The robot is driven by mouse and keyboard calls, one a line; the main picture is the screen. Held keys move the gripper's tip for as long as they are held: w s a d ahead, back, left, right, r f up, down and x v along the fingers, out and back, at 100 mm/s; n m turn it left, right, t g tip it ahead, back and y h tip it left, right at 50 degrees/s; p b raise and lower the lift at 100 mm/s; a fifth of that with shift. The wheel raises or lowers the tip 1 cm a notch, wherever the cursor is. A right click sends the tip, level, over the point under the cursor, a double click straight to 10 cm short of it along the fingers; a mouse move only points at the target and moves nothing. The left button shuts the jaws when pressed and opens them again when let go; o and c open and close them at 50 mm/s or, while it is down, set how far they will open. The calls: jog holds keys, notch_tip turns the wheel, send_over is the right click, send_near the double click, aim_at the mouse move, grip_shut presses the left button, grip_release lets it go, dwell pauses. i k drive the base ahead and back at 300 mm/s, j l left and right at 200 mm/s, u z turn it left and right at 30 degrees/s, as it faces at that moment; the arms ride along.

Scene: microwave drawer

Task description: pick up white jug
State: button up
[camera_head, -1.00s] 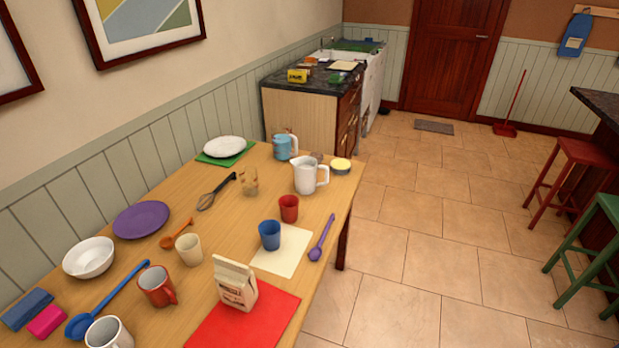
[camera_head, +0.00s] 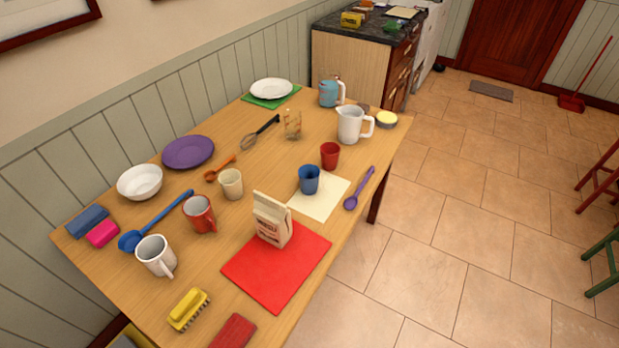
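The white jug (camera_head: 350,125) stands upright near the far right end of the wooden table (camera_head: 215,222). Its handle points right. A small yellow-topped bowl (camera_head: 386,119) sits just right of it, and a red cup (camera_head: 330,155) stands in front of it to the left. A blue patterned mug (camera_head: 330,93) stands behind it. My gripper is not in the head view.
A paper bag (camera_head: 271,220) stands on a red mat (camera_head: 285,268). A blue cup (camera_head: 309,179) sits on a cream sheet (camera_head: 322,204), with a purple spoon (camera_head: 360,188) beside it.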

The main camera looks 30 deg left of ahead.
aim_at(354, 126)
jog(key=i+l+u, duration=0.35)
jog(key=i, duration=0.2)
jog(key=i+l+u, duration=0.35)
jog(key=i, duration=0.2)
jog(key=i+l+u, duration=0.35)
jog(key=i+l, duration=0.15)
jog(key=l, duration=0.1)
